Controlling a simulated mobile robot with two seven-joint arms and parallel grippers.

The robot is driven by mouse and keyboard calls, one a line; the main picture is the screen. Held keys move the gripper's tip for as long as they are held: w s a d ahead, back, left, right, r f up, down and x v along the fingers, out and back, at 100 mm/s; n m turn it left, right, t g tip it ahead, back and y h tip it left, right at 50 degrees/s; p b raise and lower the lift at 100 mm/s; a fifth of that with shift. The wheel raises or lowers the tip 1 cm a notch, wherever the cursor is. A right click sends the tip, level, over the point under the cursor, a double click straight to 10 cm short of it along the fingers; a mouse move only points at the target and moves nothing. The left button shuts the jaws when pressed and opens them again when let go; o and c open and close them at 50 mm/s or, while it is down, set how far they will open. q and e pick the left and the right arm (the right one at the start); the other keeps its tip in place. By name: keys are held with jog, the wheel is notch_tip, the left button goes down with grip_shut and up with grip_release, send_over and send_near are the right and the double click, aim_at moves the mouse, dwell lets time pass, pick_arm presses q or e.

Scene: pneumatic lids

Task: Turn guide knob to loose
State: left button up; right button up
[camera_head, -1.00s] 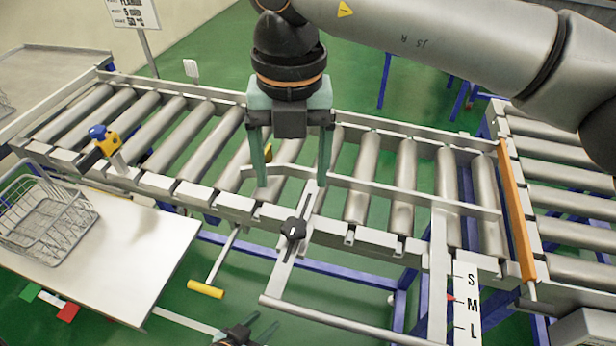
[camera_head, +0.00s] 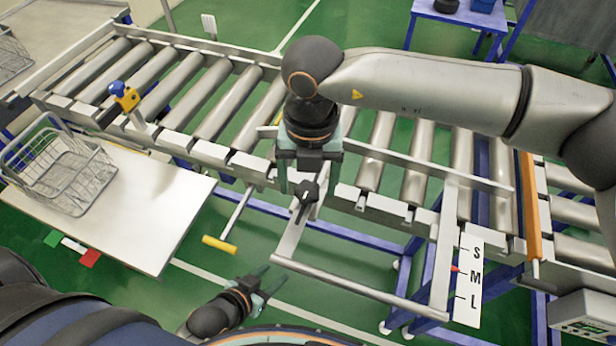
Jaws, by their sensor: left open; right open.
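The black guide knob (camera_head: 305,193) sits on a slotted metal bracket (camera_head: 290,238) at the front of the conveyor. My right gripper (camera_head: 307,188) is open and points down, with its fingers on either side of the knob in the picture; whether they touch it I cannot tell. The guide rail (camera_head: 420,163) runs across the rollers behind it. A white scale marked S, M, L (camera_head: 469,275) stands at the right, with a red pointer (camera_head: 455,268) near M. My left gripper (camera_head: 268,284) is open and empty, low in front of the conveyor.
A wire basket (camera_head: 62,178) stands on a white table (camera_head: 150,215) at the left. A yellow-handled lever (camera_head: 220,244) sticks out below the rollers. A blue and yellow valve (camera_head: 125,95) is on the frame. A horizontal bar (camera_head: 340,285) runs in front, right of my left gripper.

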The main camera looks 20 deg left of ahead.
jog(key=shift+f, duration=0.1)
jog(key=shift+c, duration=0.3)
grip_shut()
dwell(0.4)
